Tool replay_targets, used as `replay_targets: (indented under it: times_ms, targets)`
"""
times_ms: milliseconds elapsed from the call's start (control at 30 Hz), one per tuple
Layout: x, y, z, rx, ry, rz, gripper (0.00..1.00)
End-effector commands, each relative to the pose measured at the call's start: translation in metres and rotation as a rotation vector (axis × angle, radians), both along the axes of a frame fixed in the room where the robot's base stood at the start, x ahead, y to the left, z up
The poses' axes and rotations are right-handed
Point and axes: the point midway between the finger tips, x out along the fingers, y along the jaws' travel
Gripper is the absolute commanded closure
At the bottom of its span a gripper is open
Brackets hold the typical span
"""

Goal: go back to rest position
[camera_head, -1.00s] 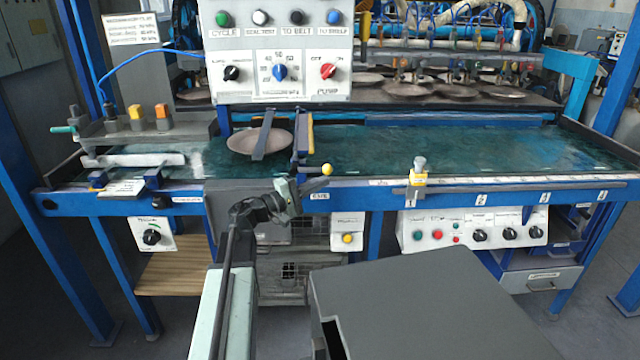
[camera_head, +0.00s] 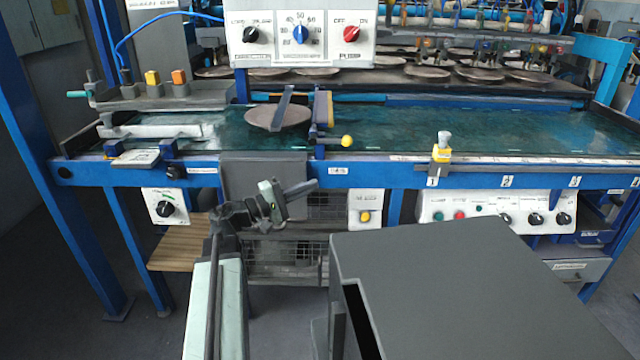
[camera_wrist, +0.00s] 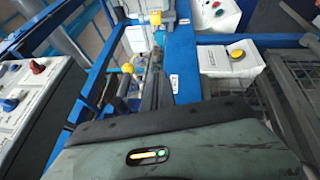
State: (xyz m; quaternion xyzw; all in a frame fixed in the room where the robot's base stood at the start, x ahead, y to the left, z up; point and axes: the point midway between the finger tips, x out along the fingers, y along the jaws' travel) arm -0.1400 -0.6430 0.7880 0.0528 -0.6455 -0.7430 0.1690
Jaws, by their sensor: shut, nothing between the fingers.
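My gripper (camera_head: 312,186) is shut and empty. It is in front of the blue front rail of the plate dryer, below the belt and apart from the yellow-knobbed lever (camera_head: 346,141). In the wrist view its dark fingers (camera_wrist: 154,62) lie together, pointing up the picture, with a yellow knob (camera_wrist: 127,68) just left of them. A round brownish plate (camera_head: 278,117) lies on the green belt (camera_head: 400,125) under a grey bar.
The control panel (camera_head: 300,62) with knobs hangs above the belt. A white box with a yellow button (camera_head: 365,210) is under the rail. A wire-mesh cage (camera_head: 290,258) stands below. A yellow clamp (camera_head: 441,155) sits on the rail at right. Several plates lie behind.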

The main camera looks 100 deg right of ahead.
Motion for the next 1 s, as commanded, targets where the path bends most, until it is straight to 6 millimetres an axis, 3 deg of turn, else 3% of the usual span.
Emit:
replay_targets:
  times_ms: [600,667,767,867,1000]
  targets:
    - [0.006,0.001,-0.001,0.000,0.001,0.002,1.00]
    - [0.020,-0.003,-0.001,0.000,0.000,0.025,1.00]
    - [0.073,-0.015,-0.001,0.000,0.000,0.106,1.00]
    - [0.159,-0.024,-0.001,0.000,0.000,0.235,1.00]
    - [0.283,-0.016,-0.007,0.008,-0.025,0.426,1.00]
